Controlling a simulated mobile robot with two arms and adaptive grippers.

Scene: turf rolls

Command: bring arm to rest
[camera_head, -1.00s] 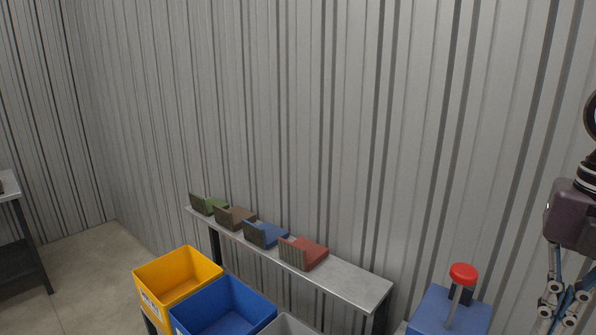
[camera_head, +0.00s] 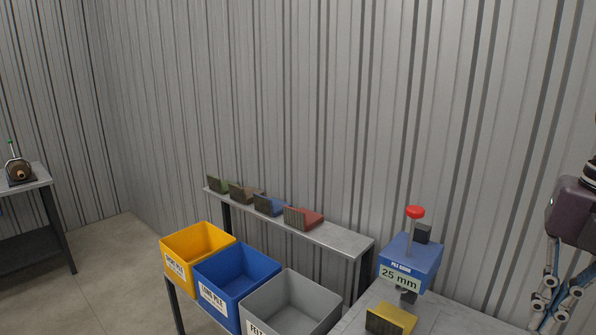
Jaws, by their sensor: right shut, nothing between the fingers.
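My right gripper (camera_head: 553,322) hangs at the right edge of the head view, pointing down, with its dark body above and its linked fingers below. It is shut and empty, and its fingertips are at the bottom of the picture. It is apart from the blue gauge box to its left. My left gripper is not in view.
A blue gauge (camera_head: 412,257) with a red knob reads 25 mm, above a yellow sample (camera_head: 391,318). Yellow (camera_head: 182,264), blue (camera_head: 232,286) and grey (camera_head: 289,312) bins stand left. A shelf (camera_head: 345,241) holds several coloured samples. A side table (camera_head: 38,178) stands far left.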

